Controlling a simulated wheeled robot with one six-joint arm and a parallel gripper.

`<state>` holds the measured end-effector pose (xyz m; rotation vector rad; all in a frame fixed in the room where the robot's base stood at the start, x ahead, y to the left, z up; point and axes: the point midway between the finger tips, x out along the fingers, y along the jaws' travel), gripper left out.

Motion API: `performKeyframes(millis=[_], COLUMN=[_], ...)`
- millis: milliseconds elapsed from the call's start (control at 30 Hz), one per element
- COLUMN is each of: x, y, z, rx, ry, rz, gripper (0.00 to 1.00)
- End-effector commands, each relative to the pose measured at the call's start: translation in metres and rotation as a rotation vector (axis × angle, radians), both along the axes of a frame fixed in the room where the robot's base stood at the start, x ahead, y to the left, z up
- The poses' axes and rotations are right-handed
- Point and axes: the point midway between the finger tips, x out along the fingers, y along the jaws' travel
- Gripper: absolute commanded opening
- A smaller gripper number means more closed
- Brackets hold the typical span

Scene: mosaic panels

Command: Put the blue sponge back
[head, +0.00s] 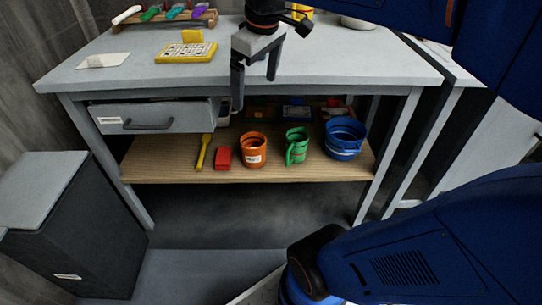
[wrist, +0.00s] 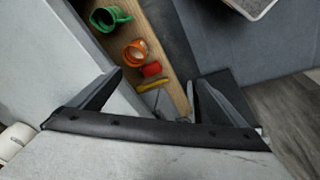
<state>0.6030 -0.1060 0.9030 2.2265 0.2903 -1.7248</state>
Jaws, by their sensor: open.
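I cannot pick out a blue sponge for sure. A small blue item (head: 294,111) shows in the head view at the back of the lower shelf (head: 190,172), too small and shaded to name. My gripper (head: 254,88) is open and empty, pointing down near the front edge of the grey worktop (head: 340,68). In the wrist view my open gripper (wrist: 156,84) has nothing between its fingers, and the shelf shows beyond them. A red block (head: 223,157) lies on the shelf between a yellow tool (head: 203,152) and an orange mug (head: 253,150).
A green mug (head: 297,146) and a blue bucket (head: 344,140) stand right on the shelf. A drawer (head: 150,117) is at left under the worktop. A yellow tray (head: 186,53) and a rack of coloured tools (head: 168,18) are on top. A dark cabinet (head: 80,235) stands lower left.

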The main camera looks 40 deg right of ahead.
Motion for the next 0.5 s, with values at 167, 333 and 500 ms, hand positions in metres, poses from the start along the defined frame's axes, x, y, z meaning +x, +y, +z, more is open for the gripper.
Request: performKeyframes(millis=[167, 333, 500], x=[-0.048, -0.086, -0.108], y=[0.018, 0.030, 0.035], z=[-0.051, -0.100, -0.132], rx=[0.045, 0.097, 0.134], ry=[-0.064, -0.118, -0.149], rz=[-0.126, -0.242, -0.314], gripper=[0.96, 0.96, 0.96])
